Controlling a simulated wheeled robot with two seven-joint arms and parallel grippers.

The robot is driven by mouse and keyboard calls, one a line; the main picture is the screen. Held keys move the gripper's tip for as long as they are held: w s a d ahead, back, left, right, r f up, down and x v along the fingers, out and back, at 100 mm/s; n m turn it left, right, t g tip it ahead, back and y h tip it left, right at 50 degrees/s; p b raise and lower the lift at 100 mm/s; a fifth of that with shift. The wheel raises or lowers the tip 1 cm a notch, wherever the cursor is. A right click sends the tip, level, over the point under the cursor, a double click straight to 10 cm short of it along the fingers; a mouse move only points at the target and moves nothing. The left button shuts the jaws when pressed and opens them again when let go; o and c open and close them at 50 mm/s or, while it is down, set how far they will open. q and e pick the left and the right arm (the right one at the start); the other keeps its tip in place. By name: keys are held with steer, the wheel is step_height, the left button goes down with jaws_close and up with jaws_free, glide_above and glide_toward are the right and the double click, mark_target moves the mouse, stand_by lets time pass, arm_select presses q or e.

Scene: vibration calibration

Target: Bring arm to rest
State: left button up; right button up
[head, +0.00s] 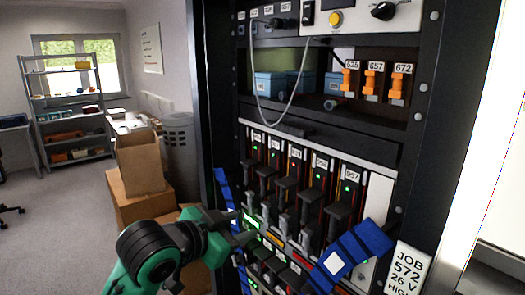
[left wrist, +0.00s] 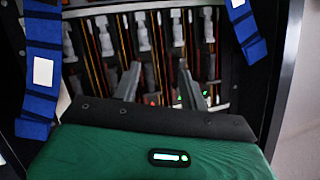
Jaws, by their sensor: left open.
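My left arm is green with black joints and comes in from the lower left in the head view. My left gripper (head: 246,226) is at the front of the black equipment rack (head: 215,110), close to the lower part of a row of dark modules (head: 287,190). In the left wrist view the two grey fingers of the left gripper (left wrist: 159,82) stand apart with nothing seen between them, pointing at the modules (left wrist: 143,38). I cannot tell whether the fingertips touch the rack. My right gripper is not in view.
Blue straps with white patches hang at the rack's left (head: 228,205) and right (head: 352,254). Orange-handled switches (head: 372,82) and a looped grey cable (head: 290,112) are higher up. Cardboard boxes (head: 140,165) stand left of the rack. Open floor lies further left.

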arm_select(q)
steer(key=s+a+f+n+g+y, duration=0.1)
steer(key=s+a+f+n, duration=0.15)
steer(key=f, duration=0.55)
steer(key=s+a+f+n+g+y, duration=0.1)
steer(key=s+a+f+y, duration=0.15)
steer(key=f, duration=0.45)
steer(key=s+a+f+n+g+y, duration=0.1)
steer(key=s+a+f+n, duration=0.2)
steer(key=f, duration=0.5)
steer(key=s+a+f+n+g+y, duration=0.1)
steer(key=s+a+f+g+y, duration=0.1)
steer(key=s+a+f, duration=0.55)
steer(key=s+a+f+n+g+y, duration=0.25)
steer(key=s+f, duration=0.55)
steer(key=s, duration=0.6)
step_height(320, 180, down, 30)
steer(key=m+g, duration=0.1)
steer(key=g, duration=0.1)
steer(key=s+a+f, duration=0.3)
steer(key=s+f, duration=1.6)
steer(key=f, duration=0.1)
steer(key=shift+g, duration=0.35)
